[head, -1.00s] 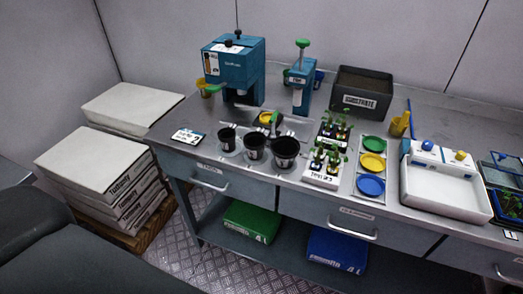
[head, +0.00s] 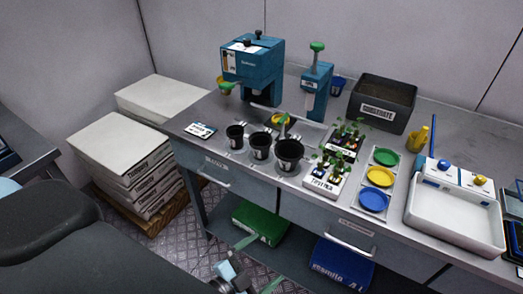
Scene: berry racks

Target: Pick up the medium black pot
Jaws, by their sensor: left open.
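Three black pots stand in a row on the metal bench, growing in size from left to right. The medium black pot (head: 260,147) is the middle one, upright, between the small pot (head: 235,138) and the large pot (head: 288,155). My left gripper (head: 258,264) is at the bottom of the head view, with green fingertips spread apart and nothing between them. It is in front of the bench, low in the picture and well apart from the pots. My right gripper is not in view.
Behind the pots stand a blue machine (head: 251,68) and a blue dispenser (head: 316,84). Seedling trays (head: 324,184) and a colored-dish rack (head: 378,180) lie to the right. A white basin (head: 454,217) is farther right.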

